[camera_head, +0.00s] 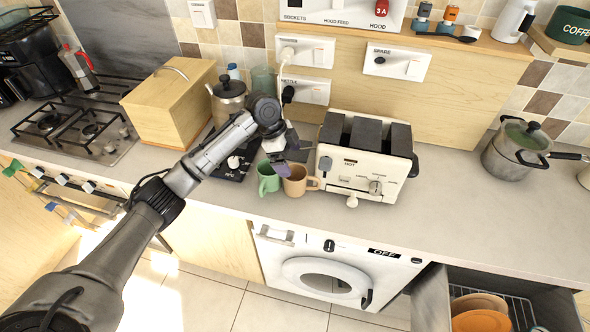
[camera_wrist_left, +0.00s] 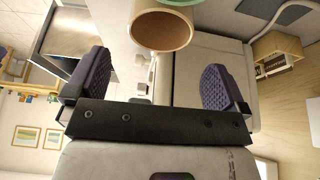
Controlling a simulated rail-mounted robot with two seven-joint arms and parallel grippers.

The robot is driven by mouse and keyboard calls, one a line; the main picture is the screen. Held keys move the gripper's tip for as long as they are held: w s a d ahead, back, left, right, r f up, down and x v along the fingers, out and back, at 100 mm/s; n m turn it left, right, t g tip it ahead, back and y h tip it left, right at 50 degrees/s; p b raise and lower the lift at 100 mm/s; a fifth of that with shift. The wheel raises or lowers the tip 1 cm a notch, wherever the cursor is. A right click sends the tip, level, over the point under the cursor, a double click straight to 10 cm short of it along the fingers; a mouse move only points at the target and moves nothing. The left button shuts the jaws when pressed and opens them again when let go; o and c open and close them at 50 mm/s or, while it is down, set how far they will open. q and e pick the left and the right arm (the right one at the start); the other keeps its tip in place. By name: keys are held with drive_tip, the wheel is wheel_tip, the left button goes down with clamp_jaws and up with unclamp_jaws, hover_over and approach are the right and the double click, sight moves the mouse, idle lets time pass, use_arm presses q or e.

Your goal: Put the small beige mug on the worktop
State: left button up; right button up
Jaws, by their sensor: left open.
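The small beige mug (camera_head: 297,185) appears to stand upright on the worktop (camera_head: 455,215), just left of the toaster, with its handle pointing right. A green mug (camera_head: 268,180) stands close on its left. My left gripper (camera_head: 284,162) is at the beige mug's rear rim and partly covers it. In the left wrist view the gripper (camera_wrist_left: 155,66) is open, its two purple-padded fingers wide apart and nothing between them. There the beige mug (camera_wrist_left: 161,30) shows its open mouth beyond the fingertips, and the green mug (camera_wrist_left: 178,2) is cut by the top edge.
A white toaster (camera_head: 362,165) stands close right of the mugs. A wooden bread box (camera_head: 170,105) and a lidded pot (camera_head: 229,98) are to the left. A steel pot (camera_head: 517,150) is at the right. An open drawer (camera_head: 433,300) holds orange plates.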

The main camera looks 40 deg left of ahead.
use_arm(q)
drive_tip(key=shift+v, duration=1.75)
